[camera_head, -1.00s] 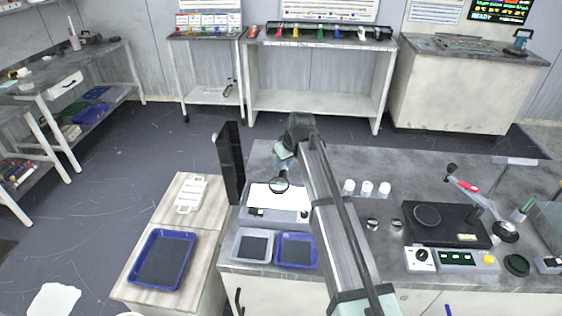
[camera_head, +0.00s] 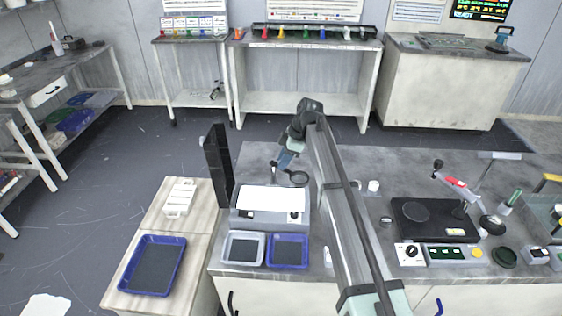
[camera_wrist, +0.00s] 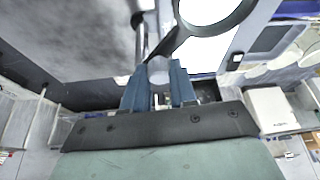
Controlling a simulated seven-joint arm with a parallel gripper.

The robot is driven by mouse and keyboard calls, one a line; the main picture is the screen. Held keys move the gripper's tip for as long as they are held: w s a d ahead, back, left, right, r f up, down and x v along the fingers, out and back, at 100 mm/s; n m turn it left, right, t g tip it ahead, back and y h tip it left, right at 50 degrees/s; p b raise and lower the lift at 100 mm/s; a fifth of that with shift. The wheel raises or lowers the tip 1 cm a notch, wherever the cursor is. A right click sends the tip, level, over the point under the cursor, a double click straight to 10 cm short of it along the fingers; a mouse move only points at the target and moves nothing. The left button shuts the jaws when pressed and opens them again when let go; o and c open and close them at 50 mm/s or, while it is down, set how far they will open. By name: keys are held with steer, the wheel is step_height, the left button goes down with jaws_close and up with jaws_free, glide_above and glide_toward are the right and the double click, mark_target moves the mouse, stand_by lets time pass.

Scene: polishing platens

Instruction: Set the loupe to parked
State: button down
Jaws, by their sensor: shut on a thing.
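The loupe (camera_head: 299,180), a dark ring lens on a short arm, stands over the back right corner of the white-topped light box (camera_head: 242,215). In the wrist view the loupe (camera_wrist: 206,30) shows large at the top, its dark arm running down to a pale round knob. My gripper (camera_head: 281,165) is just left of the lens in the head view. In the wrist view its two blue fingers (camera_wrist: 159,73) are shut on the loupe at this knob. The fingers partly hide the grip point, and the lens is partly cut off by the picture's top edge.
A tall black panel (camera_head: 216,165) stands left of the light box. A grey tray (camera_head: 243,248) and a blue tray (camera_head: 288,251) lie in front of it. A small white cup (camera_head: 374,186) and a black polishing machine (camera_head: 432,220) are to the right of my arm.

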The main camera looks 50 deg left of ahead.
steer(key=shift+w+a+n+g+h, duration=0.2)
steer(key=shift+w+n+h, duration=0.25)
steer(key=shift+n, duration=0.8)
steer(key=shift+w+a+n+g+h, duration=0.15)
steer(key=shift+w+a+n+h, duration=0.3)
steer(key=shift+n, duration=0.85)
steer(key=shift+w+a+n+g+h, duration=0.15)
steer(key=shift+w+n+h, duration=0.3)
steer(key=shift+n, duration=0.8)
steer(key=c, duration=0.9)
jaws_free()
steer(key=shift+r, duration=0.1)
steer(key=v, duration=1.3)
steer(key=shift+w+r, duration=0.15)
steer(key=shift+r, duration=0.1)
steer(key=shift+a, duration=0.1)
